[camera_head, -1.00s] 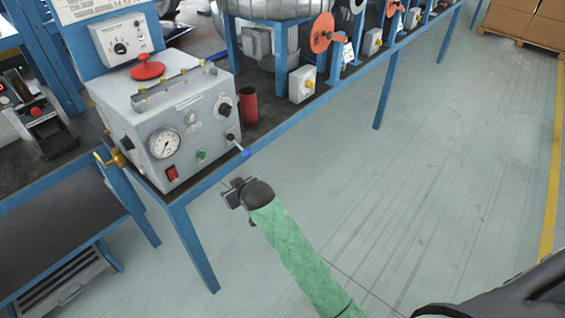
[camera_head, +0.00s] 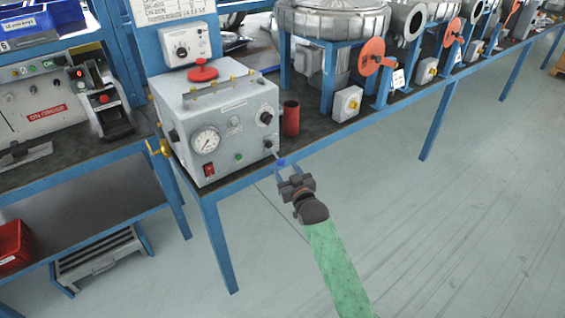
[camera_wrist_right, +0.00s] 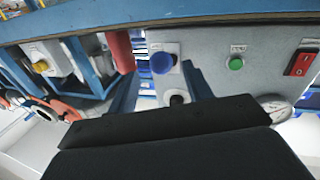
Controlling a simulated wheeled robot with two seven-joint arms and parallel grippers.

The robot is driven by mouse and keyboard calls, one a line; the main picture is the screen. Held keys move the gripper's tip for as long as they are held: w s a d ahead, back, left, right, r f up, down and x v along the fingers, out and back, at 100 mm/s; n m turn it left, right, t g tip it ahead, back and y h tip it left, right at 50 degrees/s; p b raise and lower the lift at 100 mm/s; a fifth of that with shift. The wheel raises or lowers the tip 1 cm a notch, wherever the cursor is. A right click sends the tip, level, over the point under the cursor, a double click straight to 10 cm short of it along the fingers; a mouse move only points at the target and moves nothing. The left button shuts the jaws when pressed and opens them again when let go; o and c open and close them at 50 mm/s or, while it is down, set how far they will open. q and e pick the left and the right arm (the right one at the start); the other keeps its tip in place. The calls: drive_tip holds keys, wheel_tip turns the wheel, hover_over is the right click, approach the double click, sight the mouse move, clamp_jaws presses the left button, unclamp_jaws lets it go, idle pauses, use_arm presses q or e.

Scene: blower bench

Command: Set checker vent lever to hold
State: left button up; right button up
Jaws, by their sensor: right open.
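The checker is a pale grey box (camera_head: 225,125) with a round gauge (camera_head: 206,140) at the front end of the bench. Its vent lever ends in a blue ball (camera_head: 281,162) that sticks out at the lower right of the panel. In the right wrist view the blue ball (camera_wrist_right: 162,63) shows large, near the lever's dark round base (camera_wrist_right: 176,98). My right gripper (camera_head: 287,174) is open just in front of the ball. In the wrist view its fingers (camera_wrist_right: 158,82) stand on either side of the lever, with no contact visible. The panel labels are too small to read. My left gripper is out of view.
A red cylinder (camera_head: 291,118) stands right beside the checker. A brass fitting (camera_head: 160,147) sticks out at its left. A green button (camera_wrist_right: 236,62) and a red switch (camera_wrist_right: 300,61) share the panel. The floor in front of the bench is clear.

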sight(283, 166)
drive_tip(key=shift+p+x, duration=0.3)
drive_tip(key=shift+x, duration=2.2)
drive_tip(key=shift+a, duration=0.1)
clamp_jaws()
